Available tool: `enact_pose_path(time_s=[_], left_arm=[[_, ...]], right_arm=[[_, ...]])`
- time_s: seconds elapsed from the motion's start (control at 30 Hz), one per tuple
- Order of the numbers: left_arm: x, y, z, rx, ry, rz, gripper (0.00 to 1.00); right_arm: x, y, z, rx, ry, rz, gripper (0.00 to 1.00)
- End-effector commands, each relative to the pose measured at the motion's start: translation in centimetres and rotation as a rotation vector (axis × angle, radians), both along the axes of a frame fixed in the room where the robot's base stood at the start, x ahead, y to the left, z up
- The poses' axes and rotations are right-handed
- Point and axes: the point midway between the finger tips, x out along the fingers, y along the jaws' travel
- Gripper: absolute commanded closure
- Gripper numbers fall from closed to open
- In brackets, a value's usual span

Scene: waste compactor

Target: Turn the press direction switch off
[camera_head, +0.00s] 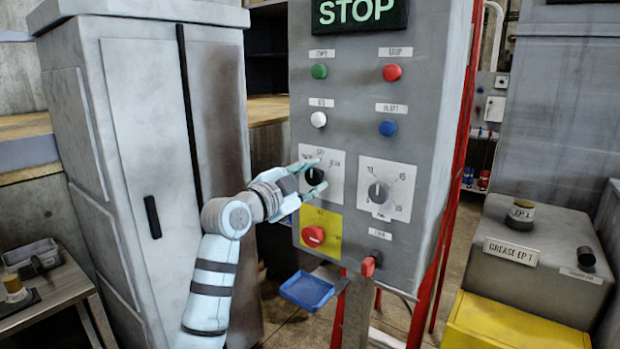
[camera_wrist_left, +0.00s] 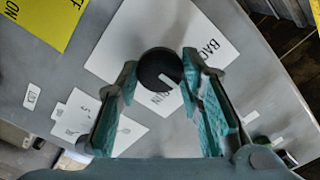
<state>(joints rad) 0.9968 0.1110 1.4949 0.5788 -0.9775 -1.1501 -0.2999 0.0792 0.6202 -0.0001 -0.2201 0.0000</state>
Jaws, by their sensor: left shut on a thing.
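The press direction switch is a round black knob (camera_head: 314,176) on a white label plate (camera_head: 336,188), left of centre on the grey control panel. My left gripper (camera_head: 317,175) is at the panel, with one finger above the knob and one below it. In the left wrist view the knob (camera_wrist_left: 158,69) sits between the teal fingertips (camera_wrist_left: 160,76), which are shut on its sides. A white pointer mark on the knob points to the lower right there. The plate's lettering is only partly readable. My right gripper is not in view.
A dial on a white plate (camera_head: 378,193) is just right of the switch. White (camera_head: 319,119) and blue (camera_head: 387,128) buttons are above. A grey cabinet (camera_head: 160,130) stands left, and a blue tray (camera_head: 307,290) sits low.

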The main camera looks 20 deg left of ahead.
Motion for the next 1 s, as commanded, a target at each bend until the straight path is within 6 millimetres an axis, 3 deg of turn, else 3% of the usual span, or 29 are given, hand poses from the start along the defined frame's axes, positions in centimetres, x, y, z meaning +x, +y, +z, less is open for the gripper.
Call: enact_pose_path(time_s=[0.37,0.4,0.53,0.87,1.0], left_arm=[[0.0,0.0,-0.1,0.006,0.0,-0.001,0.94],[0.0,0.0,-0.1,0.005,0.0,-0.001,0.65],[0.0,0.0,-0.1,0.005,0.0,-0.001,0.47],[-0.3,0.2,0.0,0.005,-0.003,0.001,0.47],[-2.6,1.2,0.0,0.008,-0.004,0.002,0.47]], right_arm=[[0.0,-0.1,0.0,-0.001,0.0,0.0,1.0],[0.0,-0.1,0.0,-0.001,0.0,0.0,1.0],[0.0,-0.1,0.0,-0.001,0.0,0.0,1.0],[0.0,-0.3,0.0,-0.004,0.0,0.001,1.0],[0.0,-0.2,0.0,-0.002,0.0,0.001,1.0]])
